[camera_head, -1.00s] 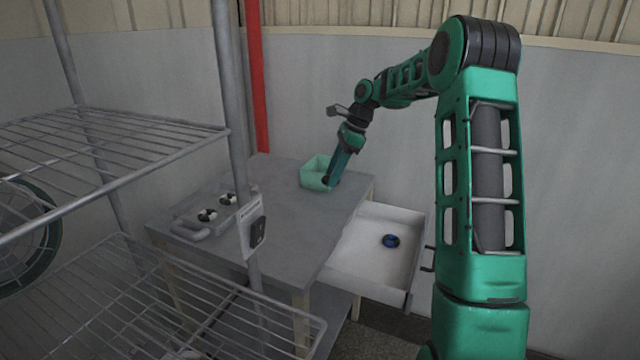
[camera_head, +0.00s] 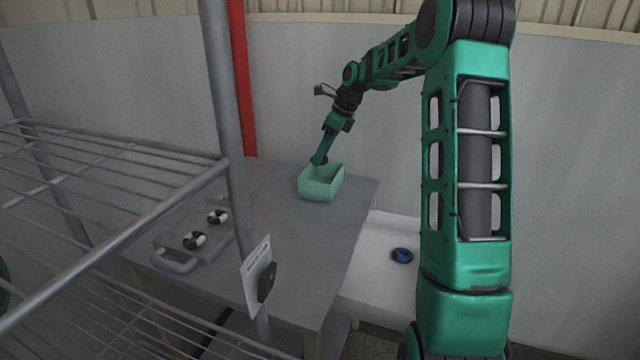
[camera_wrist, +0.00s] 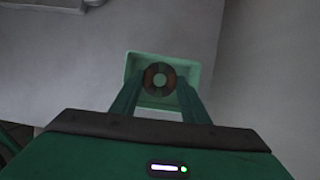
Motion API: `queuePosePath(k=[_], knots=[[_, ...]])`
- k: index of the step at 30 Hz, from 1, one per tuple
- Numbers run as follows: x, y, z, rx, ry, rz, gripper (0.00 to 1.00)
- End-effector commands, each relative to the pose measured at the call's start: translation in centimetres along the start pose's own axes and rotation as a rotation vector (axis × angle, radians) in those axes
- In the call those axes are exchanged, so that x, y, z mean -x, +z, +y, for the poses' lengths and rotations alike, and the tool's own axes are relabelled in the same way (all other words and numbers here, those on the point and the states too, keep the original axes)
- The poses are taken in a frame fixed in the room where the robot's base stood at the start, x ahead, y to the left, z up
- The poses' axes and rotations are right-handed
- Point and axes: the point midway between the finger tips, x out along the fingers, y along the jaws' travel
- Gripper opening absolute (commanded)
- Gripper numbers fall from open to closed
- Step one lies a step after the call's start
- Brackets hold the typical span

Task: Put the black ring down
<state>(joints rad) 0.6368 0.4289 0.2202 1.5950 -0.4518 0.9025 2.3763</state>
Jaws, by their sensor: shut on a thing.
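My gripper (camera_head: 319,162) reaches down to the small pale green bin (camera_head: 321,188) on the grey table. In the wrist view my gripper (camera_wrist: 159,84) has its two fingers on either side of the dark ring (camera_wrist: 159,79), shut on it. The ring is over the bin's opening, and the bin's rim (camera_wrist: 205,72) shows around it. I cannot tell how far the ring is above the bin floor. In the head view the ring is small and dark at the fingertips.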

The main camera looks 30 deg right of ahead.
Motion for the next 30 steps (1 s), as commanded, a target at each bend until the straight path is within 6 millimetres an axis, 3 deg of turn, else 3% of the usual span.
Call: queuePosePath(k=[7, 14, 22, 30], knots=[[-2.9, -2.8, -0.9, -0.019, -0.005, 0.002, 0.20], [-4.1, -3.8, -1.2, -0.024, -0.007, 0.002, 0.20], [-7.6, -5.5, -1.4, -0.027, -0.008, 0.003, 0.20], [-7.9, -5.6, -1.4, -0.026, -0.011, 0.001, 0.20]])
